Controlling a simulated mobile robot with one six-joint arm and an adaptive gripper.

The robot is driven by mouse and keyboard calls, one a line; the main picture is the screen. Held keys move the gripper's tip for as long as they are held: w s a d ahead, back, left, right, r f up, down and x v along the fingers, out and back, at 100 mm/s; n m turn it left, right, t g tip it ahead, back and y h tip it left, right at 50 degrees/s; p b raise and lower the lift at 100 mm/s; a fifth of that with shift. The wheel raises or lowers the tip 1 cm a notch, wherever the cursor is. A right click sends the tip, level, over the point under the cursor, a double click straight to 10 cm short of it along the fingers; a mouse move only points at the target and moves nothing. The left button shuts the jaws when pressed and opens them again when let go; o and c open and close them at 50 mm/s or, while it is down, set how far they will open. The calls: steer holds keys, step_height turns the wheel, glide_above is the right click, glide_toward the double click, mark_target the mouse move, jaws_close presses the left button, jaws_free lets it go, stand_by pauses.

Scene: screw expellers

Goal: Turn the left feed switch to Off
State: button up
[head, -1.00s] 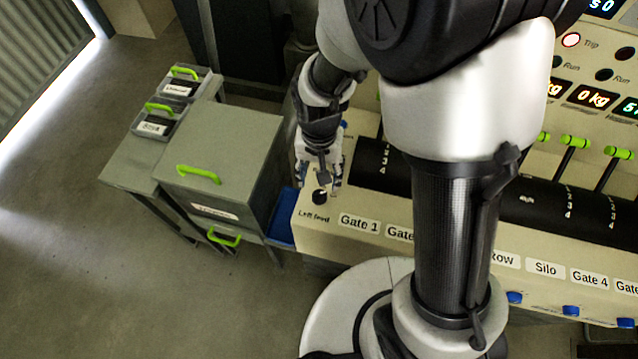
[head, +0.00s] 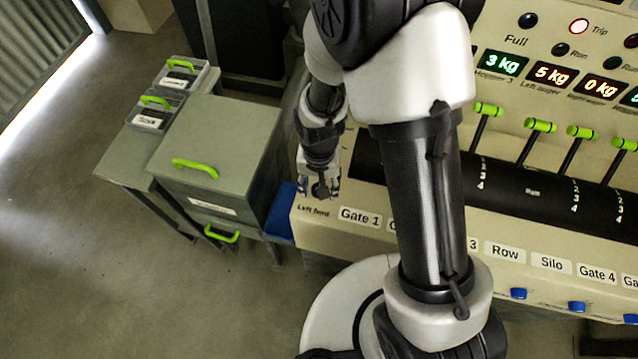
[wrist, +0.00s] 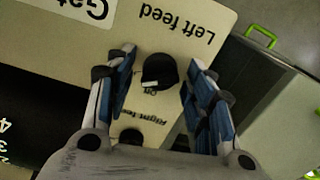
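The left feed switch (wrist: 160,72) is a round black knob with a white mark, on the cream panel beside the printed "Left feed" label. In the wrist view the mark is at the knob's lower left, near a small word that I cannot read surely. My gripper (wrist: 160,62) is open. Its two blue-padded fingers stand on either side of the knob, with a visible gap to each side. In the head view my gripper (head: 319,191) is at the panel's left end, just behind the "Left feed" label, and hides the knob.
A second black knob, labelled "Right feed" (wrist: 130,137), is partly visible near my gripper's base. Green-handled levers (head: 487,109) stand along the panel. A grey cabinet (head: 222,140) with green handles and a blue bin (head: 281,212) stand to the panel's left.

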steer(key=c, duration=0.9)
steer(key=shift+n, duration=0.4)
steer(key=n, duration=1.1)
steer(key=shift+n, duration=0.3)
steer(key=o, duration=1.1)
